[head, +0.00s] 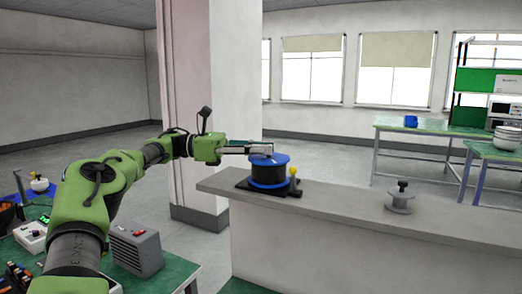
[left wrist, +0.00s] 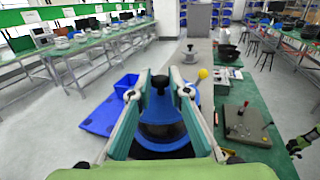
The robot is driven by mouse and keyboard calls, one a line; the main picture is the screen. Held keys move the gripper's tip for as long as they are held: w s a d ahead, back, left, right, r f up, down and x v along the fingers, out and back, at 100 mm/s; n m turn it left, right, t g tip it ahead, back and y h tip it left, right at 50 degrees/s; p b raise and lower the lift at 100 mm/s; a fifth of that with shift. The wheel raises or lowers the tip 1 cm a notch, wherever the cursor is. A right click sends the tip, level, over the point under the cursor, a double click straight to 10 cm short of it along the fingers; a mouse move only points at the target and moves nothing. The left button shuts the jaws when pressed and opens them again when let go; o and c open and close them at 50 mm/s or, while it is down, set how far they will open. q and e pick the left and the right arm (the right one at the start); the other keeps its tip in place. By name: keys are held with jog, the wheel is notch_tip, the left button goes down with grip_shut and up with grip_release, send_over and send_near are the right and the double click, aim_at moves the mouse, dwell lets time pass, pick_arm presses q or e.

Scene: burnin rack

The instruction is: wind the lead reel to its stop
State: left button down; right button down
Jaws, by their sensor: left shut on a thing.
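The lead reel (head: 268,172) is a blue drum on a black base, near the left end of the grey counter. A yellow ball knob (head: 293,171) stands at its right side and also shows in the left wrist view (left wrist: 203,73). My left gripper (head: 262,149) reaches over the reel from the left. In the left wrist view its fingers (left wrist: 162,82) stand over the blue reel (left wrist: 163,132), shut on a small dark knob on top. The fingers partly hide the knob and the drum.
A grey spool (head: 399,203) with a black knob stands farther right on the counter (head: 340,200), with clear surface between. A pillar (head: 200,110) rises behind my left arm. A grey box (head: 137,252) sits on the green bench at lower left.

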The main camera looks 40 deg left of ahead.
pick_arm(q)
jog(key=shift+f, duration=0.1)
jog(key=c, duration=2)
grip_release()
jog(key=shift+d, duration=0.1)
jog(key=shift+o, duration=0.2)
jog(key=shift+w+d, duration=0.1)
jog(key=shift+w, duration=0.1)
jog(key=v, duration=0.6)
jog(key=shift+a, duration=0.3)
jog(key=shift+s+a, duration=0.25)
jog(key=shift+s, duration=0.1)
jog(key=shift+s, duration=0.1)
